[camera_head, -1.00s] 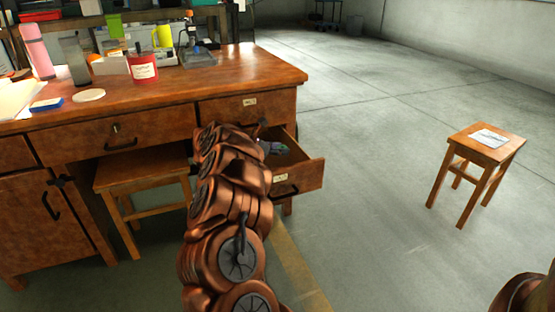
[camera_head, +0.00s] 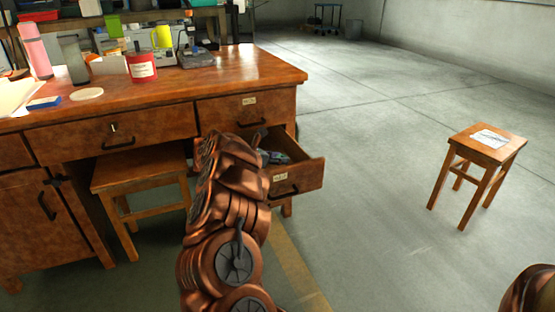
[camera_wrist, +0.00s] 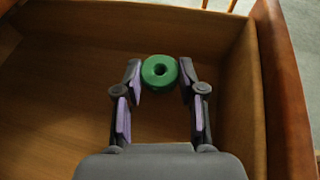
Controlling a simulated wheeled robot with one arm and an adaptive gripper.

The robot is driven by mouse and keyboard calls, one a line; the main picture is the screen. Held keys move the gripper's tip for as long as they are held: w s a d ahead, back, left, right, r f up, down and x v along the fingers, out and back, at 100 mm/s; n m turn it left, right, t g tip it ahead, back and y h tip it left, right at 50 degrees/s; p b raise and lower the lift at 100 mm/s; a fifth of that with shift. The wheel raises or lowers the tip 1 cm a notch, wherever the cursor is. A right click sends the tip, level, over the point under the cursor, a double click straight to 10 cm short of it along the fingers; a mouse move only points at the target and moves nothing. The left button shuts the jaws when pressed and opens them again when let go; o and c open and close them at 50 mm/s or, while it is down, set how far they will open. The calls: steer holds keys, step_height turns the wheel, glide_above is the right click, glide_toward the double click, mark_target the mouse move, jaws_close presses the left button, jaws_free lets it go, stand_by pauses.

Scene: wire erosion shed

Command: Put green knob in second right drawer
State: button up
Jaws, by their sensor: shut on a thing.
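The green knob (camera_wrist: 160,72) is round with a hole in its middle. In the wrist view it sits between the fingertips of my gripper (camera_wrist: 161,82), which is shut on it. Below the knob is the wooden floor of the open second right drawer (camera_wrist: 62,88); I cannot tell whether the knob touches it. In the head view that drawer (camera_head: 306,176) is pulled out under the closed top right drawer (camera_head: 240,106). My gripper (camera_head: 270,156) shows partly inside the drawer, and my arm hides the drawer's left part. The knob is hidden in the head view.
The desk top (camera_head: 230,78) holds a red mug (camera_head: 142,66), a pink bottle (camera_head: 35,50) and other items. A stool (camera_head: 140,170) stands under the desk. Another stool (camera_head: 485,150) stands to the right on open floor. The drawer looks otherwise empty in the wrist view.

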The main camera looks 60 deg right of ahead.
steer(key=shift+f, duration=0.25)
steer(key=o, duration=1.1)
steer(key=shift+r, duration=0.15)
